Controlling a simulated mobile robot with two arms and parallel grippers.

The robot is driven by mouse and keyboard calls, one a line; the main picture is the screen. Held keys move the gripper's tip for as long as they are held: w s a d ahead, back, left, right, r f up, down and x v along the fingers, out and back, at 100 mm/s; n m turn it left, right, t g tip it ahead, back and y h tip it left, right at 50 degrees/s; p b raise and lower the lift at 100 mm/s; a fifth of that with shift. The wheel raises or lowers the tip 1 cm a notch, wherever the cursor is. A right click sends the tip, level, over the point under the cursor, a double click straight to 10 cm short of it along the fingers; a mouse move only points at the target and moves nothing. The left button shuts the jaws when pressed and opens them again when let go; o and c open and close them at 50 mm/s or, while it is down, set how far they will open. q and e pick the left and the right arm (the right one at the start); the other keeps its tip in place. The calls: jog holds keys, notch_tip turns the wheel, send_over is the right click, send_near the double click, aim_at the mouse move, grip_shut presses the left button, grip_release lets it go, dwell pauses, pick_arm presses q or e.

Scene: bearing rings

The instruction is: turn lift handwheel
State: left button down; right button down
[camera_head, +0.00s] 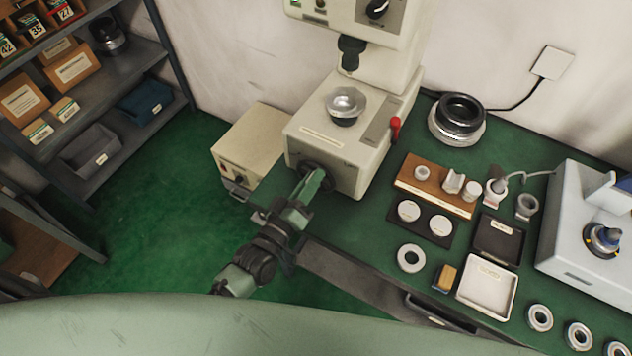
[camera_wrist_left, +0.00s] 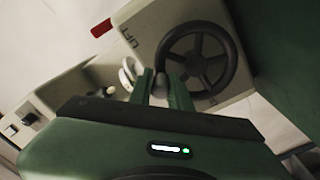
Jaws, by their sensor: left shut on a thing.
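The lift handwheel is a dark spoked wheel on the front face of the cream hardness-tester machine (camera_head: 335,150), beside the word LIFT. In the left wrist view the handwheel (camera_wrist_left: 197,62) shows large, with its rim and spokes clear. In the head view the handwheel (camera_head: 318,172) is partly hidden behind my left gripper (camera_head: 309,183). In the left wrist view my left gripper (camera_wrist_left: 166,88) is shut on the handwheel at its left side, at what looks like a dark knob on the rim. My right gripper is in neither view.
A metal cup-shaped anvil (camera_head: 345,104) stands on the machine under the dark spindle (camera_head: 351,52). A red lever (camera_head: 395,128) sticks out at the machine's right side. The green bench (camera_head: 365,235) holds rings, trays and blocks to the right. Shelves (camera_head: 130,70) stand at the left.

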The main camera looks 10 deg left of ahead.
pick_arm(q)
jog(key=shift+w+a+n, duration=0.1)
jog(key=shift+a+n, duration=0.25)
jog(key=shift+n, duration=0.55)
jog(key=c, duration=1.3)
grip_release()
jog(key=b+v, duration=0.2)
jog(key=v, duration=0.5)
jog(key=shift+s+a, duration=0.2)
jog(key=shift+s, duration=0.15)
